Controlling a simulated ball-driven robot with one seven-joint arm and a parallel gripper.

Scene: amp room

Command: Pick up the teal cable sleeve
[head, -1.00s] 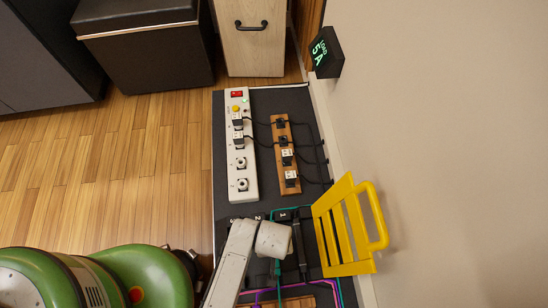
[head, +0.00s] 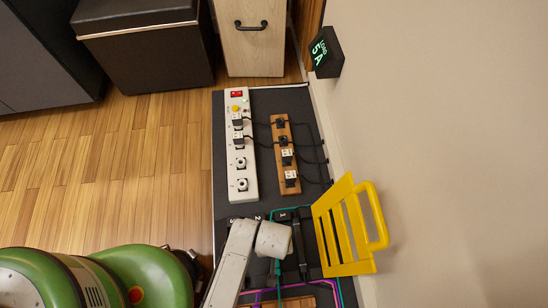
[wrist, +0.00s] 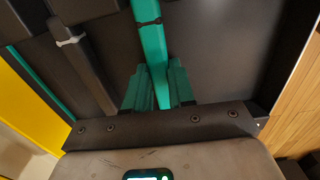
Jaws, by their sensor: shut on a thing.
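The teal cable sleeve (wrist: 150,40) runs up from between my gripper's fingers in the wrist view, with a thin dark band around it near the top. My gripper (wrist: 156,85) has teal ridged fingers, close together on either side of the sleeve and shut on it. In the head view a teal strip (head: 278,267) shows just below the white end of my arm. My fingers cannot be made out there.
A dark bar (head: 299,255) lies right of the teal strip, beside a yellow slatted rack (head: 345,228) against the wall. A white power strip (head: 241,168) and a wooden socket board (head: 284,155) lie further up the dark mat. The wood floor (head: 120,160) at left is clear.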

